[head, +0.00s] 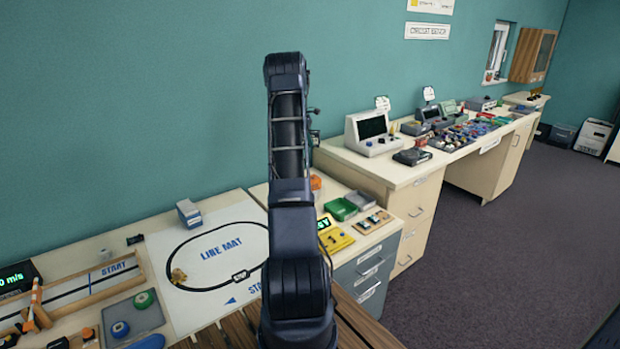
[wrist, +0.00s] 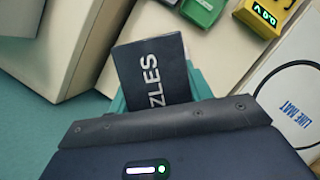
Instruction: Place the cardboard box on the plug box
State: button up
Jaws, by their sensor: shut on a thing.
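My gripper (wrist: 165,118) is shut on a dark box lettered "ZLES" (wrist: 152,72), likely the cardboard box, which sticks out past the dark hand edge in the wrist view. The fingertips and the rest of its lettering are hidden. In the head view my arm stands upright in the middle, and the gripper and held box cannot be made out. A small blue-grey box (head: 188,213) stands at the back edge of the line mat. I cannot tell whether it is the plug box; no label is readable.
The line mat (head: 215,258) lies left of my arm; its black loop also shows in the wrist view. A green tray (head: 341,208), a grey tray (head: 359,199) and a yellow device (head: 335,238) sit right of it. A cream bench with electronics continues rightward.

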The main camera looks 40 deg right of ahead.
notch_tip(320, 180, down, 18)
jog(key=shift+f, duration=0.2)
dwell(0.4)
jog(key=shift+f, duration=0.15)
jog(key=o, duration=1.1)
jog(key=shift+a, duration=0.1)
